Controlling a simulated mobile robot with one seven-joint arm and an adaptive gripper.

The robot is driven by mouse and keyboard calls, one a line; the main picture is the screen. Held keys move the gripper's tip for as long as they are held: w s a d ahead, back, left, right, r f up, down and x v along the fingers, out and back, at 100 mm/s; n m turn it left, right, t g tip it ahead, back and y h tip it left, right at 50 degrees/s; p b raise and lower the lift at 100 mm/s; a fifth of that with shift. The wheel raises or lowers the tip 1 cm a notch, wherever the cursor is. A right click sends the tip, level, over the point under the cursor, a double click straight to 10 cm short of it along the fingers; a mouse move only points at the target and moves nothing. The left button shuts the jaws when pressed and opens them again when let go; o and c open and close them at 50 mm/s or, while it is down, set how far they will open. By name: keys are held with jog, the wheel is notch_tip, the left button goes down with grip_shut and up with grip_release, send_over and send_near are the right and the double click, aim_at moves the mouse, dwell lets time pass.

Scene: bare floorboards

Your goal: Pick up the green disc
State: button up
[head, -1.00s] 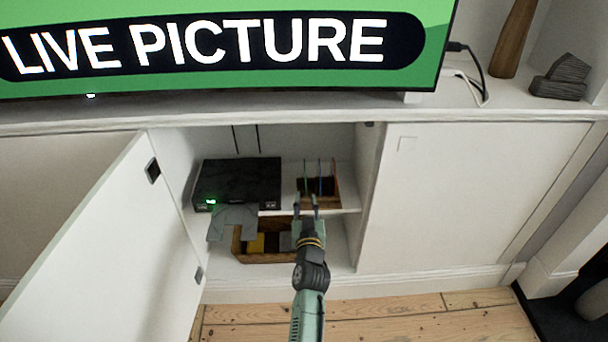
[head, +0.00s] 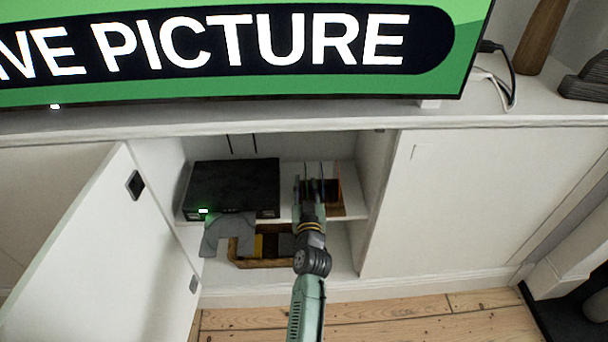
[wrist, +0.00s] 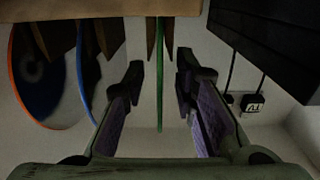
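The green disc (wrist: 160,75) stands on edge in the wrist view, seen as a thin green line between my two fingers. My gripper (wrist: 158,84) is open, with one finger on each side of the disc and gaps to both. In the head view my gripper (head: 305,186) is inside the open cabinet at the left part of a wooden rack (head: 336,210). A blue disc (wrist: 84,70) and an orange-rimmed disc (wrist: 38,75) stand in the rack beside the green one. My fingers hide most of the green disc in the head view.
A black box (head: 232,186) with a green light sits left of the rack on the same shelf. A wooden crate (head: 270,264) and a grey piece (head: 228,233) are below. The white cabinet door (head: 100,250) stands open at left. Plugs (wrist: 250,102) show on the back wall.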

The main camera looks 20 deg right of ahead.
jog(key=shift+s+r, duration=0.1)
jog(key=shift+r, duration=0.05)
jog(key=shift+c, duration=0.3)
grip_shut()
jog(key=shift+r, duration=0.1)
